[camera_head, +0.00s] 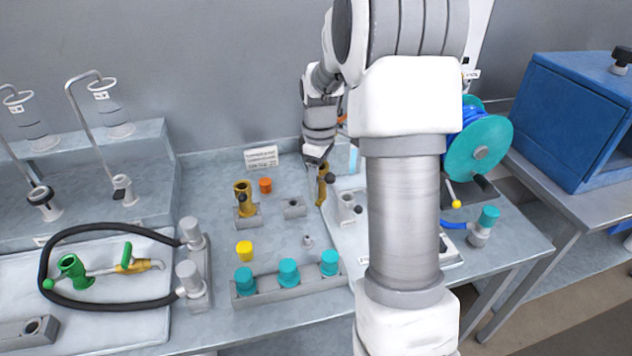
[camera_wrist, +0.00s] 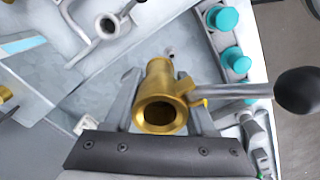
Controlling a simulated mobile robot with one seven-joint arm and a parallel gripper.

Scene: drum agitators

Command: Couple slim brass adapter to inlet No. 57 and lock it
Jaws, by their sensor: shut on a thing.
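The brass adapter (camera_head: 322,185) hangs upright under my gripper (camera_head: 318,155), above the bench and clear of the other parts. In the wrist view my gripper (camera_wrist: 158,82) is shut on the adapter (camera_wrist: 160,98), with one finger at each side. Its open round mouth faces the camera, and a grey lever (camera_wrist: 242,91) with a black knob sticks out right. A grey port with a black-knobbed lever (camera_head: 347,207) stands on a white plate just right of the adapter. A grey open port (camera_wrist: 107,26) shows at upper left in the wrist view. No inlet number is readable.
A second, wider brass piece (camera_head: 243,200) stands in a grey holder at left. An empty grey holder (camera_head: 294,208) is beside it. A rack with teal caps (camera_head: 288,272), a yellow cap (camera_head: 244,251) and an orange cap (camera_head: 265,185) are around. My arm hides the right bench.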

